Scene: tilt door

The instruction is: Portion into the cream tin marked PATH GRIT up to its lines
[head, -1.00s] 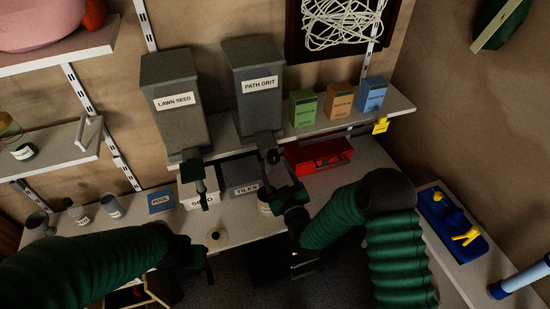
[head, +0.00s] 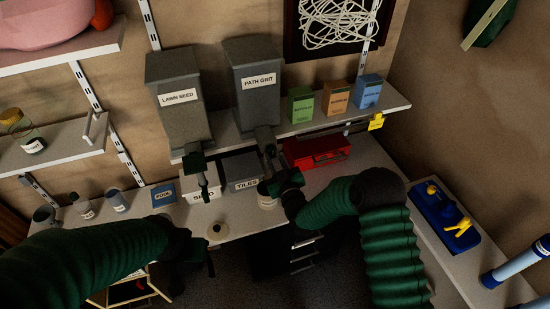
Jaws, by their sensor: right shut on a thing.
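The grey PATH GRIT hopper (head: 258,88) stands on the shelf, its spout (head: 266,140) pointing down and forward. A lever hangs below the spout. The cream tin (head: 267,202) sits on the bench under it, mostly hidden by my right gripper; its marking and lines cannot be read. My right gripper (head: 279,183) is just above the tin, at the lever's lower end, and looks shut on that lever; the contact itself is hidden. My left gripper (head: 208,262) is dark and low, in front of the bench edge; its jaws are unclear.
The LAWN SEED hopper (head: 178,98) stands to the left. A blue tray (head: 447,216) lies on the right bench.

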